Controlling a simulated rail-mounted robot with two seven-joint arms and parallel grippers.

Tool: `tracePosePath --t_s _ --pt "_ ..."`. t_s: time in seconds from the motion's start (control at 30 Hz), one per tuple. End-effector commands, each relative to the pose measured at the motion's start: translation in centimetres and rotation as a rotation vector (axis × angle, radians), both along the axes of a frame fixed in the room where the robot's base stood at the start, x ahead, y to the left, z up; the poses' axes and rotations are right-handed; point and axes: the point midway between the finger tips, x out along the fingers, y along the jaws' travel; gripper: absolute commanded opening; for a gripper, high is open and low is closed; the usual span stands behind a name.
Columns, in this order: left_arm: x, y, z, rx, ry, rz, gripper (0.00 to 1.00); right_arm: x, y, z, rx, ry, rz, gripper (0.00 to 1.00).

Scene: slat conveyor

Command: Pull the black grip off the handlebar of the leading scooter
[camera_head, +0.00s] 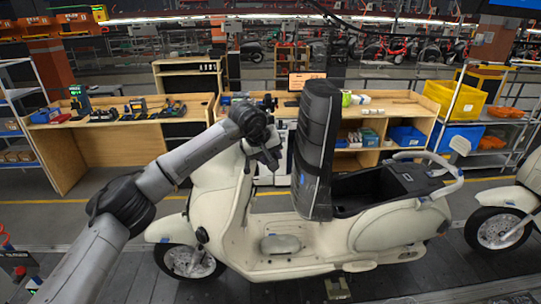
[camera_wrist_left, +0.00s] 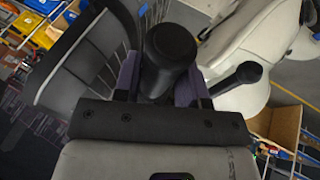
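The leading scooter (camera_head: 215,205) is cream and stands side-on on the conveyor, its front to the left. My left arm reaches in from the left, with the left gripper (camera_head: 265,156) at its handlebar. In the left wrist view, a black grip (camera_wrist_left: 170,45) with a rounded end lies between the two purplish fingers of my left gripper (camera_wrist_left: 165,85). Both fingers appear to touch it. A thin black lever with a ball end (camera_wrist_left: 243,75) sticks out beside it. The arm hides most of the handlebar in the head view. My right gripper is out of view.
The tall black seat (camera_head: 317,150) stands upright close to the right of my gripper and fills the wrist view's left side. A second scooter (camera_head: 505,205) is at the right edge. Wooden workbenches (camera_head: 110,140) and a yellow bin (camera_head: 452,100) stand behind.

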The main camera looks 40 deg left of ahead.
Motion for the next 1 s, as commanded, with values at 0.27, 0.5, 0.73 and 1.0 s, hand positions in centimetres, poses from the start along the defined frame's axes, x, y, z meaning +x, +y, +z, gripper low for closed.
tracePosePath --t_s 0.27,0.5,0.73,1.0 --pt "0.0 0.01 0.03 0.0 0.0 0.0 0.11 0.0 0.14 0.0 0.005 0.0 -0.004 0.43" --pt "-0.01 0.02 0.04 0.0 0.0 0.0 0.13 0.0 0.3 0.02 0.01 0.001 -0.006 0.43" --pt "-0.11 -0.07 0.04 0.0 0.0 0.0 0.13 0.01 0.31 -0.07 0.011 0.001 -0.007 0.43" --pt "-0.34 -0.28 0.07 0.0 -0.001 -0.001 0.13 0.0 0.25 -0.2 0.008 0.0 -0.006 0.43"
